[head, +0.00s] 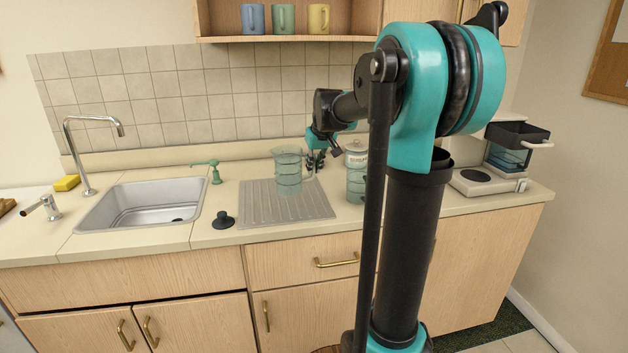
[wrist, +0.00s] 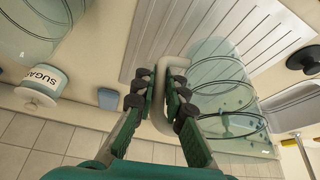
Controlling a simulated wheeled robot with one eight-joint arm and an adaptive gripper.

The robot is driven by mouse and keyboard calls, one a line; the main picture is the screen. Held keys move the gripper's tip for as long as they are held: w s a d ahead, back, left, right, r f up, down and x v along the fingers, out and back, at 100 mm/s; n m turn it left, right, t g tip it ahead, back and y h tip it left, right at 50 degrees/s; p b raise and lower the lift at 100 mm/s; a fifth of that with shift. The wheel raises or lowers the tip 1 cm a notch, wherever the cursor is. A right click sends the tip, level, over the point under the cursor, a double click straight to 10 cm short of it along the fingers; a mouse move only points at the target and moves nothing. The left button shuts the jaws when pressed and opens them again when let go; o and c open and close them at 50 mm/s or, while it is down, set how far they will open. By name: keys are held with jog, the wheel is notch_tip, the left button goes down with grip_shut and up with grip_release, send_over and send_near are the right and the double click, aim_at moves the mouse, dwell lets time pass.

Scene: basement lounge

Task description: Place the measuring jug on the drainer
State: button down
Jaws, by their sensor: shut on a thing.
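The measuring jug (head: 288,174) is clear, bluish and marked with dark rings. It looks upright at the back part of the grey ribbed drainer (head: 318,212); I cannot tell whether its base touches it. My gripper (head: 315,160) is at the jug's right side. In the wrist view my gripper (wrist: 160,97) is shut on the pale handle of the jug (wrist: 222,92), whose body lies to the right of the fingers. The drainer (wrist: 190,28) shows beyond the fingertips, partly covered by the jug.
A clear glass vessel (head: 355,187) and a sugar jar (wrist: 42,86) stand right of the drainer in the head view. The sink (head: 142,204), a black plug (head: 223,220) and a green soap pump (head: 214,172) lie left. A coffee machine (head: 510,155) stands far right.

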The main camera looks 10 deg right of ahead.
jog(key=shift+f, duration=2.5)
jog(key=c, duration=1.6)
grip_release()
jog(key=a+v, duration=0.1)
jog(key=v, duration=1.1)
jog(key=s+f+m, duration=0.1)
jog(key=s+f, duration=1.2)
jog(key=s+f+m+h, duration=0.1)
jog(key=s+f, duration=1.3)
jog(key=shift+a+f+g, duration=0.15)
jog(key=shift+a+g, duration=0.05)
jog(key=shift+g, duration=0.1)
